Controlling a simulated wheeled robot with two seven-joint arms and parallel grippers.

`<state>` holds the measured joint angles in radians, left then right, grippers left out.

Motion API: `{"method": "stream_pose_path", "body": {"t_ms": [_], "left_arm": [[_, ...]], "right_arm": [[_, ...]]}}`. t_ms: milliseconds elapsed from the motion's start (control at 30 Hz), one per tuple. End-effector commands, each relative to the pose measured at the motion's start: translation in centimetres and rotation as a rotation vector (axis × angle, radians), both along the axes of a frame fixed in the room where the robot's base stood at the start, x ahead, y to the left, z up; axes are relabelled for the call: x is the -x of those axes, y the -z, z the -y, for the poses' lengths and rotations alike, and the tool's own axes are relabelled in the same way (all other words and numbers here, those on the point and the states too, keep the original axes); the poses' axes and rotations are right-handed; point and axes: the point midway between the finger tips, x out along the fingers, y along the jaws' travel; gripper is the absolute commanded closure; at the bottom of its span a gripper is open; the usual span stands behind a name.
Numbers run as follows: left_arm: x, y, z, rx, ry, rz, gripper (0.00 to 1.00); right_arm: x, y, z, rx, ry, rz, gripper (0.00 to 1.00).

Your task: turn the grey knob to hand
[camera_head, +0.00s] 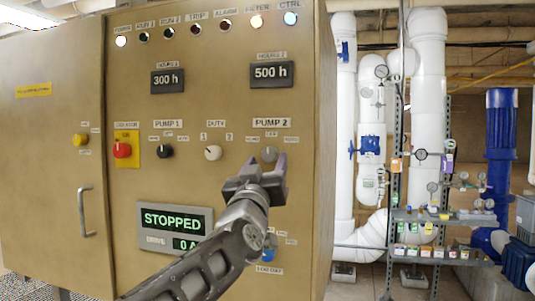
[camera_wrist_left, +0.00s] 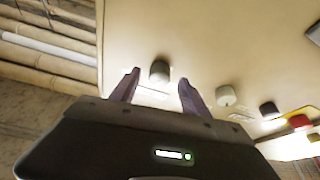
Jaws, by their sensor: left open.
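The grey knob (camera_head: 269,154) sits on the tan control cabinet under the PUMP 2 label. My left gripper (camera_head: 262,168) is open just below and in front of it in the head view. In the left wrist view the grey knob (camera_wrist_left: 160,71) shows between the two purple-grey fingertips of the left gripper (camera_wrist_left: 159,79). A gap shows on both sides, and I cannot tell how far the fingertips reach along it. The gripper and arm hide part of the panel below the knob. My right gripper is not in view.
A white knob (camera_head: 213,153), a black knob (camera_head: 165,151) and a red knob (camera_head: 122,150) stand left of the grey knob. A display (camera_head: 175,219) reads STOPPED. The cabinet's right edge is close; white pipes (camera_head: 427,120) stand beyond it.

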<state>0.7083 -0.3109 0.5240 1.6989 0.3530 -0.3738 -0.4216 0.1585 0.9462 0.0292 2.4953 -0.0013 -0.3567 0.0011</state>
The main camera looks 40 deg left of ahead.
Motion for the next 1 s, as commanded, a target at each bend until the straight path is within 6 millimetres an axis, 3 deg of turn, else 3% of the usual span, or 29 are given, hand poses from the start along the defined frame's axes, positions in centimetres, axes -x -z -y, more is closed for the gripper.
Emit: {"method": "stream_pose_path", "body": {"t_ms": [133, 433, 1000], "left_arm": [[-1.22, -0.68, -0.56, 0.001, 0.0, 0.0, 0.46], [-1.44, -0.61, -0.64, 0.0, 0.0, 0.0, 0.46], [-1.42, -0.62, -0.62, 0.001, 0.0, 0.0, 0.92]], "right_arm": [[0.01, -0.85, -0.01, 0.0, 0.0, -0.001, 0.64], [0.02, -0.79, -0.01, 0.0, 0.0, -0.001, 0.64], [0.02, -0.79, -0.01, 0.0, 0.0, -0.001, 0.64]]}}
